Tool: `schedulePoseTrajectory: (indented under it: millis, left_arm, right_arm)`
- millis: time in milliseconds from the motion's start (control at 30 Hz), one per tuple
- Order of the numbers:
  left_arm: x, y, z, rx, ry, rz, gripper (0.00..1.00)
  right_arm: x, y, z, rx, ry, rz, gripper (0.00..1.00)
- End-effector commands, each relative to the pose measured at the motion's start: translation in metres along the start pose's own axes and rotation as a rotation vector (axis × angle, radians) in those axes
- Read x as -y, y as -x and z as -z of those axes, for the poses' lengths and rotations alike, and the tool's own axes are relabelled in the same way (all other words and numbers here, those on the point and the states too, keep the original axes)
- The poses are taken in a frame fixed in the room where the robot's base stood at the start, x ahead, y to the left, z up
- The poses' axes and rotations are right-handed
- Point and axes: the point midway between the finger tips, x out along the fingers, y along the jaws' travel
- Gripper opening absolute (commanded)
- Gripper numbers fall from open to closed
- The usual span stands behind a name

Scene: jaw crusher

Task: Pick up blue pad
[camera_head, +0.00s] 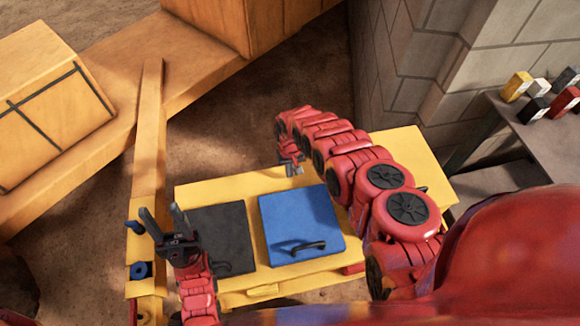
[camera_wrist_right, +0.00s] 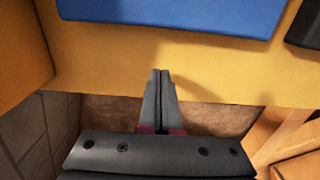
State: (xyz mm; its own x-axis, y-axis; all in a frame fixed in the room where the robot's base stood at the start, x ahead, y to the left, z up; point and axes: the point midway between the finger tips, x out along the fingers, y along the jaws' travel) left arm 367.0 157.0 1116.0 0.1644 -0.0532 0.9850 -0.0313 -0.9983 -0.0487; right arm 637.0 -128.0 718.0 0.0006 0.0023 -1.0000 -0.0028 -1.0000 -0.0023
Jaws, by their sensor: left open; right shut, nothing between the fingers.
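The blue pad (camera_head: 300,222) is a flat square with a dark handle (camera_head: 294,249) near its front edge. It lies on a yellow table (camera_head: 232,184), and part of it shows at the top of the right wrist view (camera_wrist_right: 180,12). My right gripper (camera_head: 290,167) is beyond the pad's far edge, apart from it. Its fingers (camera_wrist_right: 160,74) are together and empty in the right wrist view. My left gripper (camera_head: 158,222) is open and empty, at the table's left end beside the dark pad.
A dark grey pad (camera_head: 222,238) lies just left of the blue pad. A yellow beam (camera_head: 150,130) runs along the left. A grey block wall (camera_head: 480,85) stands at the back right, by a side table (camera_head: 535,145) with several small coloured blocks (camera_head: 517,86).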

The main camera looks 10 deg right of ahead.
Motion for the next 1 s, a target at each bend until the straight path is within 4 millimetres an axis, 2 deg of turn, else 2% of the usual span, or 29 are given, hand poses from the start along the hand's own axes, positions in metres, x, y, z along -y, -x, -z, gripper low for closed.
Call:
schedulePoseTrajectory:
  millis: [233,700,1000]
  left_arm:
    - [0.000,0.003,-0.001,0.000,0.000,0.000,0.50]
    - [0.001,-0.021,0.004,0.000,0.000,0.000,0.50]
    - [0.001,-0.027,0.004,0.000,0.000,0.000,0.50]
  right_arm:
    - [-0.002,-0.015,-0.001,-0.002,-0.001,-0.002,0.00]
    - [-0.002,-0.011,-0.030,0.004,0.001,-0.003,0.00]
    - [-0.002,-0.013,-0.041,0.001,-0.001,-0.003,0.00]
